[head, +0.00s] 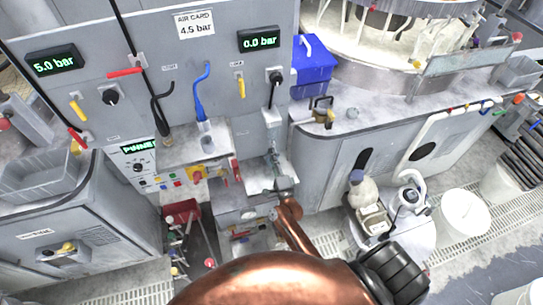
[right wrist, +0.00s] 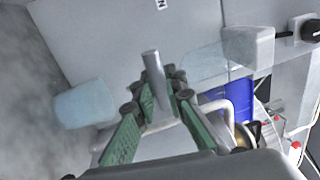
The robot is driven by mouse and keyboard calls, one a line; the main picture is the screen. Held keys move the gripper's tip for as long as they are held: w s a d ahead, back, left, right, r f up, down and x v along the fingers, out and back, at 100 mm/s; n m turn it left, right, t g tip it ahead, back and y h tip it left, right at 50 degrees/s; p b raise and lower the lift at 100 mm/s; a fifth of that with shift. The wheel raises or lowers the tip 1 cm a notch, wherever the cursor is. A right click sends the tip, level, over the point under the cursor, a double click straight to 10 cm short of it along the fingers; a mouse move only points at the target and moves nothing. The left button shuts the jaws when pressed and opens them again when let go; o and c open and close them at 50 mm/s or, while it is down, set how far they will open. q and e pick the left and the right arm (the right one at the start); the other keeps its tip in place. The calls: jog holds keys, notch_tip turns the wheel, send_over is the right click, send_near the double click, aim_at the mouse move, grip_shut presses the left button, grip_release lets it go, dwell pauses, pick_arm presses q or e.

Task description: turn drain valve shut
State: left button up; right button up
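My right gripper (head: 274,162) is in front of the grey cabinet, near its right corner, at the end of my copper-coloured arm. In the right wrist view its two green-padded fingers (right wrist: 160,90) stand on both sides of a grey rod-shaped handle (right wrist: 151,66) and appear closed on it. The rod's end sticks out past the fingertips. I take this rod for the drain valve's handle, but the valve body is hidden and I cannot read its position. My left gripper is not in view.
The cabinet front carries a blue hose (head: 200,92), a red lever (head: 125,72) and yellow levers. A blue box (head: 312,65) stands to the right by the round polishing machine. A white bucket (head: 465,215) stands on the floor at right. A red stand (head: 183,212) is at lower left.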

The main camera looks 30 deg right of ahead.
jog(key=o, duration=0.4)
jog(key=shift+o, duration=0.2)
jog(key=v, duration=1.2)
jog(key=shift+a, duration=0.1)
